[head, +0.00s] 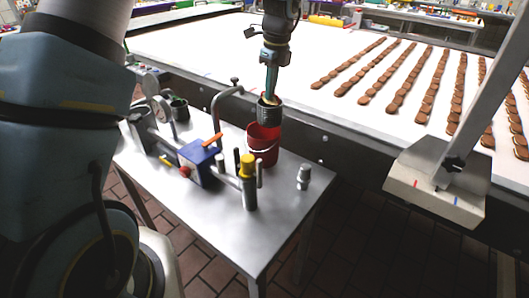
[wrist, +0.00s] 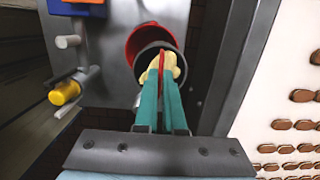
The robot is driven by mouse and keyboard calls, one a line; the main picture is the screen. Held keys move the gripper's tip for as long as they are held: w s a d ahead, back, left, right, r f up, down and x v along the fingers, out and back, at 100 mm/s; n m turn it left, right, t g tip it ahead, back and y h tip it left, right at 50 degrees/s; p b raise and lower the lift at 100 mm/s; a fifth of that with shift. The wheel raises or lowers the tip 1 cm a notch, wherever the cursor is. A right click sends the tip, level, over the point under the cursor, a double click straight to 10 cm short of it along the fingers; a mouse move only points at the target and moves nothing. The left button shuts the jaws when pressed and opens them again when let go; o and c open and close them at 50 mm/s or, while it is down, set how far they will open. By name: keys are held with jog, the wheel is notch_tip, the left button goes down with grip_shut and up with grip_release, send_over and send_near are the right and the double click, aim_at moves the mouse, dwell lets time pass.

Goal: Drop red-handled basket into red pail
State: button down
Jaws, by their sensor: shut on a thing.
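My gripper (head: 270,96) points down and is shut on the red handle of a dark grey basket (head: 269,113). The red pail (head: 263,152) stands upright on the metal table, with a pale wire handle across its front. The basket hangs at the pail's mouth; its lower end overlaps the far rim in the head view. In the wrist view, the gripper (wrist: 163,72) has teal fingers with pale tips. There the basket's dark rim (wrist: 138,66) covers part of the red pail (wrist: 135,42). I cannot tell whether its bottom is inside the pail.
The metal table (head: 228,238) also bears a blue box with an orange lever (head: 199,163), a yellow-capped post (head: 248,185), a bent pipe and a small metal fitting (head: 304,177). Behind it runs a white conveyor (head: 300,62) with rows of brown biscuits. The table's front is clear.

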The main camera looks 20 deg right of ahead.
jog(key=c, duration=0.9)
grip_release()
jog(key=shift+c, duration=0.2)
notch_tip(320, 180, up, 11)
jog(key=s+b, duration=0.1)
jog(key=b, duration=0.1)
jog(key=shift+d+f+b, duration=0.2)
jog(key=shift+d+b, duration=0.1)
jog(key=shift+s, duration=0.1)
